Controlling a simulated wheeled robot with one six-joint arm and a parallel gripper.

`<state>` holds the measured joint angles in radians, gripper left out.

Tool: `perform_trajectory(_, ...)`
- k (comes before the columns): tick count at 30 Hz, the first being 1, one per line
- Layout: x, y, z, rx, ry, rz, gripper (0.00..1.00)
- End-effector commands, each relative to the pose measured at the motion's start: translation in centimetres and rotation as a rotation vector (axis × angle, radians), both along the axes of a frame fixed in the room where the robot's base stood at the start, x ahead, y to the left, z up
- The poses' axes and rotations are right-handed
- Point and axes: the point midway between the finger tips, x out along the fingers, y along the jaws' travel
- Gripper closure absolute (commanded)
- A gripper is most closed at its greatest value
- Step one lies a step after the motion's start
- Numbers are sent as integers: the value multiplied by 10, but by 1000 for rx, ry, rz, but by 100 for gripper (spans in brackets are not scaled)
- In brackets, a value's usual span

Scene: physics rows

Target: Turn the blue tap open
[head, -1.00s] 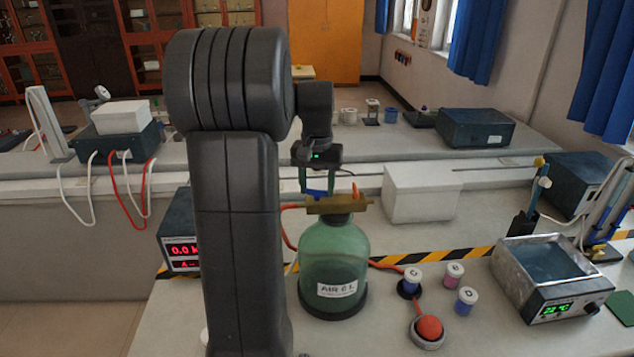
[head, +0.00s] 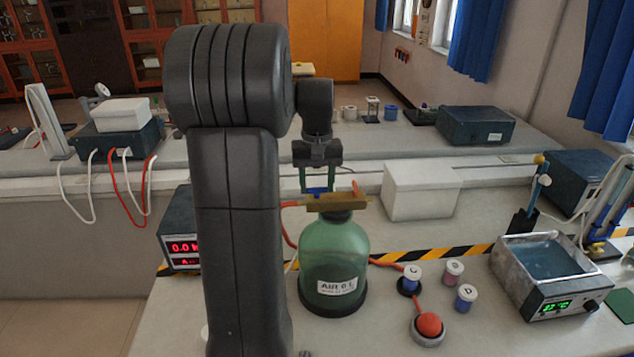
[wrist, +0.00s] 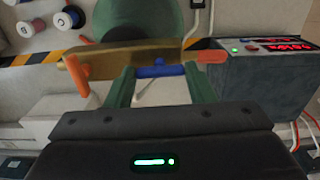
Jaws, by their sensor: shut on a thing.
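The blue tap (head: 318,191) sits on top of the brass bar (head: 340,206) above the green glass bottle (head: 334,258), which is labelled "AIR 6 L". My gripper (head: 316,189) reaches down from above, with its green fingers on either side of the blue tap handle. In the wrist view the blue tap (wrist: 160,69) lies crosswise between the fingertips of my gripper (wrist: 161,75), and the gripper is shut on it. An orange tap (head: 356,188) stands at the other end of the brass bar, clear of the fingers; it also shows in the wrist view (wrist: 77,75).
A red-digit meter (head: 183,247) stands left of the bottle, partly behind my arm. A white box (head: 420,192) is behind. Small lidded jars (head: 465,299), a red bulb (head: 429,325) and a water bath (head: 550,280) are to the right. An orange hose (head: 290,232) joins the bar's left end.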

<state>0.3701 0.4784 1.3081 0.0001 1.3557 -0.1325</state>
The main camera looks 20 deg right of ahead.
Motion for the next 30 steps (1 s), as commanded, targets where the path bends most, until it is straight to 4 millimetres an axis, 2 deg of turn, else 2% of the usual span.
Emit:
perform_trajectory(2, 1, 0, 1, -2, -4, 0, 74)
perform_trajectory(3, 1, 0, 1, -2, -4, 0, 49)
perform_trajectory(6, 1, 0, 1, -2, -4, 0, 29)
perform_trajectory(15, 0, 0, 1, 0, -2, -1, 29)
perform_trajectory(19, 1, -1, 11, -2, -5, -1, 29)
perform_trajectory(23, 1, 0, 34, -3, -8, -1, 29)
perform_trajectory(30, 1, 0, 91, -3, -7, -1, 29)
